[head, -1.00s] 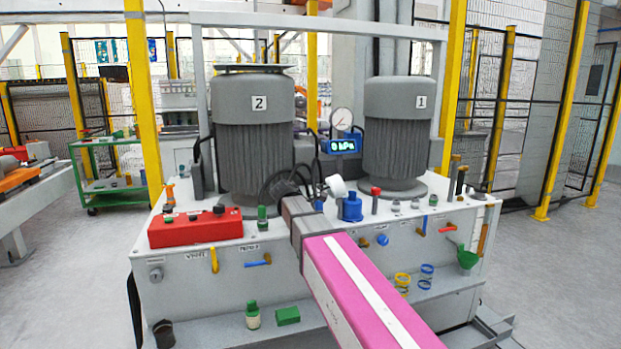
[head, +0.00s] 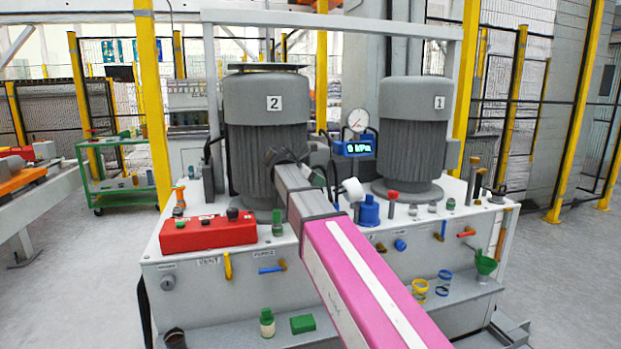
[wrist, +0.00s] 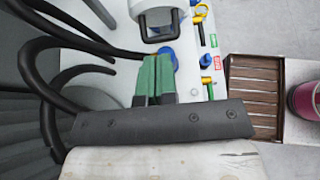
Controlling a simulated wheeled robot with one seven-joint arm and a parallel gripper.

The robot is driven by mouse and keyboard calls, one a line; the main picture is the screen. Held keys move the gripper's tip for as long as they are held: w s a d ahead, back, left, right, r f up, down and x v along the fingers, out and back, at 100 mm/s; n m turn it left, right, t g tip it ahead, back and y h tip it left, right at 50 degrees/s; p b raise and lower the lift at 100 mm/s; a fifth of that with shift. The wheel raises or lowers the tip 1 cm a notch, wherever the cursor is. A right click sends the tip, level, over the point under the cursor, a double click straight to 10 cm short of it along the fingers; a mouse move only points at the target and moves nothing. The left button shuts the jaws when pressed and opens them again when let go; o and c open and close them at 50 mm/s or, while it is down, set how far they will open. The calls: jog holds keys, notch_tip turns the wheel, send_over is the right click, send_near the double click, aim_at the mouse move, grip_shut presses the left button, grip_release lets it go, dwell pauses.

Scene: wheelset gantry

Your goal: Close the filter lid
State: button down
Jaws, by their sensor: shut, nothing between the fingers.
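My gripper's green fingers (wrist: 154,78) are together and empty in the wrist view. A blue round part (wrist: 170,58) shows partly behind them; whether they touch it I cannot tell. In the head view a blue capped housing (head: 369,211) stands upright on the white bench top, with a white cylinder (head: 351,189) just left of it. Which part is the filter lid, and whether it is open, I cannot tell. In the head view my arm reaches in front of motor 2 (head: 265,120), and the fingertips are not clearly visible.
A red box (head: 208,233) sits at the bench's left. Motor 1 (head: 413,130), a gauge (head: 358,120) and a display (head: 355,147) stand behind the blue housing. Black hoses (wrist: 65,35) run beside my fingers. Several small valves line the bench front.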

aim_at(343, 183)
jog(key=d, duration=0.3)
jog(key=w+d+f, duration=0.1)
jog(key=d, duration=0.1)
jog(key=shift+d+f, duration=0.1)
jog(key=shift+d, duration=0.05)
jog(key=shift+w+d+r, duration=0.1)
jog(key=shift+d, duration=0.35)
jog(key=shift+w+d+r, duration=0.1)
jog(key=shift+d, duration=0.3)
jog(key=shift+w+r, duration=0.1)
